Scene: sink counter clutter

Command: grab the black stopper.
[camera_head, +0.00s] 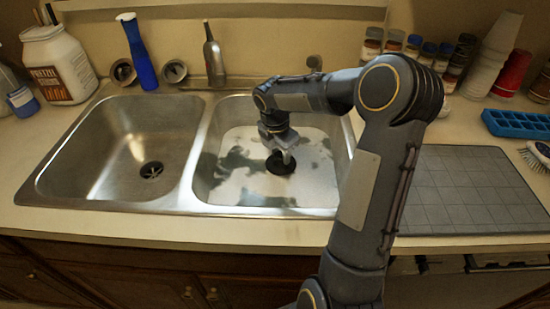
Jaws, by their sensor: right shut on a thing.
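The black stopper (280,164) is a dark round disc in the right basin of the steel sink (196,150), near the middle of the basin floor. My right gripper (287,156) reaches down into that basin from above and is shut on the stopper's top. The fingers are small in the picture and partly cover the stopper's upper edge. I cannot tell whether the stopper is lifted or still touches the basin floor. My left gripper is not in view.
The left basin (120,140) is empty with an open drain. Behind the sink stand a blue bottle (139,60), a grey bottle (214,62) and a white jar (60,68). A grey gridded mat (465,190), a blue tray (517,124) and a brush (538,155) lie to the right.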

